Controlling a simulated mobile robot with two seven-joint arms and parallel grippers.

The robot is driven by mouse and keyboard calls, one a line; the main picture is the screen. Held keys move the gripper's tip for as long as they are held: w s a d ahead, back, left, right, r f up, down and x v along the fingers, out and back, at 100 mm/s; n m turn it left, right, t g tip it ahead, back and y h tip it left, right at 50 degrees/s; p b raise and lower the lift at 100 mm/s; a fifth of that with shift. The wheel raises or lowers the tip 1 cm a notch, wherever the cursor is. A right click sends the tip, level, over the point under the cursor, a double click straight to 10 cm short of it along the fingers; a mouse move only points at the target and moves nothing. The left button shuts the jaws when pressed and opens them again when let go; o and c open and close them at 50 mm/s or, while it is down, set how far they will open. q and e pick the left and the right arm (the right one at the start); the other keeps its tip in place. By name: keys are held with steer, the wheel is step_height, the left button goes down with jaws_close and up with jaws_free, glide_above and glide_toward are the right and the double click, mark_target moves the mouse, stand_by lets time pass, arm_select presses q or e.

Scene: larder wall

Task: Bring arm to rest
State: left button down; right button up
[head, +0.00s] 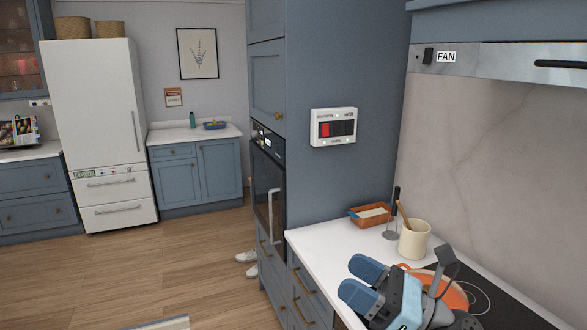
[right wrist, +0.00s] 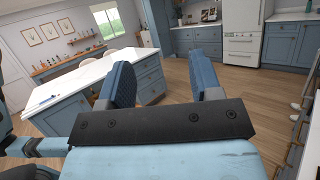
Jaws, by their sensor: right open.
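My right gripper (head: 364,283) is at the lower right of the head view, over the front edge of the white counter (head: 330,243). Its two blue fingers are apart with nothing between them. In the right wrist view the fingers (right wrist: 162,82) also stand apart and empty, with floor and an island behind them. My left gripper does not show in either view.
An orange pan (head: 452,292) on the dark hob lies close behind my right gripper. A cream crock (head: 414,240) and a brown tray (head: 368,214) stand farther back. A wall panel (head: 334,127) is on the blue cabinet side. A white-topped island (right wrist: 85,78) shows in the wrist view. The wooden floor at left is mostly clear.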

steer(key=s+d+f+m+t+h, duration=0.15)
steer(key=d+f+m+h, duration=0.45)
steer(key=m, duration=0.6)
steer(key=d+f+m+t+h, duration=0.3)
steer(key=f+m+h, duration=0.3)
steer(key=m, duration=0.6)
steer(key=s+d+f+m+t+h, duration=0.15)
steer(key=d+f+m+h, duration=0.3)
steer(key=m+h, duration=0.55)
steer(key=s+d+f+m+g+y, duration=0.1)
steer(key=s+d+f+m+g, duration=0.1)
steer(key=s+f+m+g, duration=0.65)
steer(key=s+d+f+m+g+y, duration=0.1)
steer(key=s+f+m+g, duration=0.3)
steer(key=s, duration=0.8)
steer(key=w+a+f+t+y, duration=0.1)
steer(key=w+a+f+t, duration=0.1)
steer(key=f, duration=0.3)
steer(key=w+a+f+t+y, duration=0.1)
steer(key=w+a+f+t, duration=0.1)
steer(key=f+t, duration=0.1)
steer(key=w+a+f+n+t+y, duration=0.1)
steer(key=w+a+f+t, duration=0.1)
steer(key=f, duration=0.4)
steer(key=shift+w+a+f+t, duration=0.2)
steer(key=shift+a+f+t, duration=0.1)
steer(key=shift+t, duration=0.45)
steer(key=shift+o, duration=0.4)
